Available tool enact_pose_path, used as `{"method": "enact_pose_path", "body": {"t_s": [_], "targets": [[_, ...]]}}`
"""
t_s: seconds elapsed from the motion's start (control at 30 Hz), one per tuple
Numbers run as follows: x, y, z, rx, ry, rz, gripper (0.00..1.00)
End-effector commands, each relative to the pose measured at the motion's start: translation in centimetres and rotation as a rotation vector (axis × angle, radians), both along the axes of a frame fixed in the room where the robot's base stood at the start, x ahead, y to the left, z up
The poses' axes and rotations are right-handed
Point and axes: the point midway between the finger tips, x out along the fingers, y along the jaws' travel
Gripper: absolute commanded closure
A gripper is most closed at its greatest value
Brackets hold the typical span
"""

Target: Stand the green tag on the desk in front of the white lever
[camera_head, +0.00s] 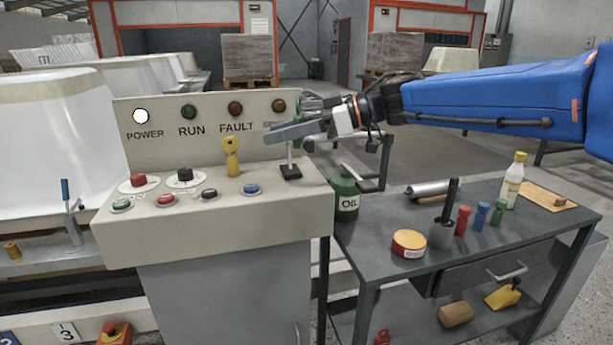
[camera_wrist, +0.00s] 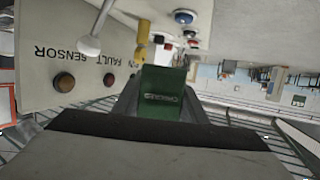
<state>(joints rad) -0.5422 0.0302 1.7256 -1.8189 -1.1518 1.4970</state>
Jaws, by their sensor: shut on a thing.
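The green tag (camera_wrist: 163,95) is held between the fingers of my gripper (camera_head: 287,132); in the wrist view its flat face with small lettering shows. In the head view the fingers mostly hide it. The gripper is above the right end of the desk (camera_head: 262,215), and the tag is held in the air. The white lever (camera_head: 289,153) stands upright on a black base (camera_head: 290,172) at the desk's right end, just below the fingers in the head view. In the wrist view the lever (camera_wrist: 90,46) is left of the tag, apart from it.
A yellow tag (camera_head: 232,157) stands on the desk left of the lever. Red, black, green and blue buttons cover the desk left of it. A lamp panel (camera_head: 160,150) rises behind. A green oil can (camera_head: 345,196) stands right of the desk. The desk top around the lever base looks clear.

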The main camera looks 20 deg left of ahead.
Motion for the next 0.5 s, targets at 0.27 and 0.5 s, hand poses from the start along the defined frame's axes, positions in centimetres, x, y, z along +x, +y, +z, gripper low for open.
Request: {"method": "enact_pose_path", "body": {"t_s": [0.27,0.5], "targets": [[0.0,0.0,-4.1,-0.002,0.004,0.001,0.83],[0.0,0.0,-6.2,0.0,0.001,0.0,0.83]]}}
